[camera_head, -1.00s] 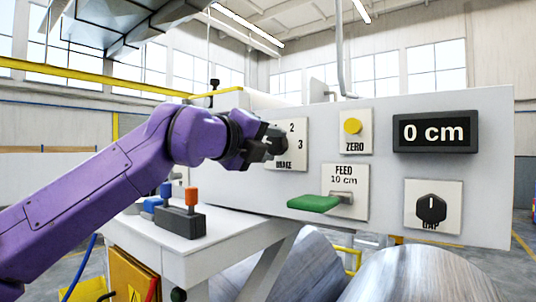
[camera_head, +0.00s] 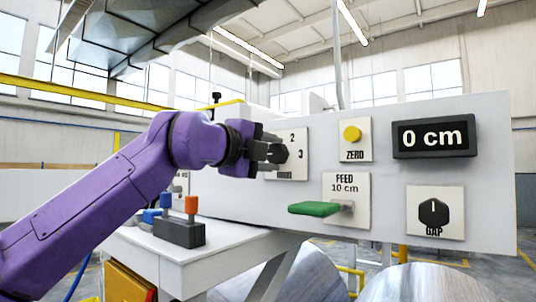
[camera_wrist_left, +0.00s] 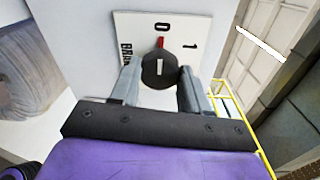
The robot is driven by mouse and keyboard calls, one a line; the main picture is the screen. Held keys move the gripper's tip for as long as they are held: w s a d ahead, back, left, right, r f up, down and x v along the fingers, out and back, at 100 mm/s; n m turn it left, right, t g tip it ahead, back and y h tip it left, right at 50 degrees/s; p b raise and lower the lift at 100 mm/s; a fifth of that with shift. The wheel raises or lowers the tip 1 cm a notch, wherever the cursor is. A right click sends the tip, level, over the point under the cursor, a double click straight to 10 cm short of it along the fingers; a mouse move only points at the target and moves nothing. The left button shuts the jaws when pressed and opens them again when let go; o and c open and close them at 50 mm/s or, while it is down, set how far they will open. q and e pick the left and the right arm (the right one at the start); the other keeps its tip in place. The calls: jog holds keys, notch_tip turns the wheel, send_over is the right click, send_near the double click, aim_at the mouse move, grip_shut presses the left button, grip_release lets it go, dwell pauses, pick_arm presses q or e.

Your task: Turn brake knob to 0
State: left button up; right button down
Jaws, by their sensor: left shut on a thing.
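The black brake knob (camera_head: 280,154) sits on a white plate (camera_head: 300,164) at the left of the control panel. My left gripper (camera_head: 271,152) is shut on this knob. In the left wrist view the two grey fingers stand on either side of the knob (camera_wrist_left: 158,72). The knob's white line points up, toward a red mark and the 0 at the top of the plate (camera_wrist_left: 186,24). A 1 shows to the right and part of the BRAKE label to the left. My right gripper is not in view.
The panel (camera_head: 240,183) also holds a yellow ZERO button (camera_head: 352,134), a green FEED lever (camera_head: 315,208), a black GAP knob (camera_head: 434,211) and a display (camera_head: 434,138) reading 0 cm. Metal coils lie beneath.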

pick_arm(q)
jog(key=shift+d+f, duration=0.1)
jog(key=o, duration=0.9)
jog(key=shift+o, duration=0.8)
jog(key=shift+w+d, duration=0.1)
jog(key=shift+d, duration=0.05)
jog(key=b+v, duration=0.5)
jog(key=v, duration=0.5)
jog(key=shift+s, duration=0.2)
